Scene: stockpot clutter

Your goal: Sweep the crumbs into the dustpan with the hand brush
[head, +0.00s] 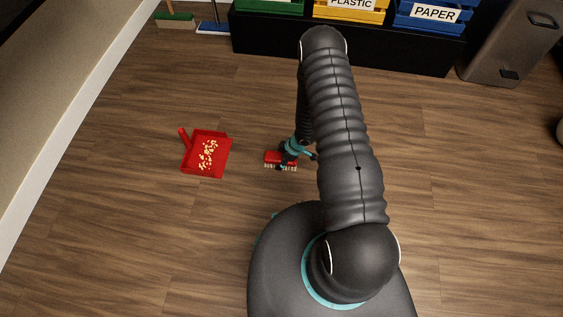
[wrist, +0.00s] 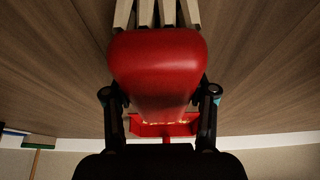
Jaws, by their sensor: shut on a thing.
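The red dustpan (head: 193,160) lies on the floor at the left in the head view, with its handle toward the upper left. Many pale crumbs (head: 208,156) lie in it. The dustpan also shows in the wrist view (wrist: 146,130), partly hidden behind the brush. My gripper (head: 290,153) is right of the dustpan, apart from it, and shut on the red hand brush (head: 271,157). In the wrist view the brush (wrist: 157,66) sits between the two fingers, its pale bristles at the top. I see no crumbs on the open floor between brush and dustpan.
A black stand (head: 270,36) with green, yellow and blue bins runs along the back. A grey bin (head: 508,45) stands at the back right. Two brooms (head: 175,20) stand at the back left by the white skirting (head: 70,120). The wooden floor around the dustpan is clear.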

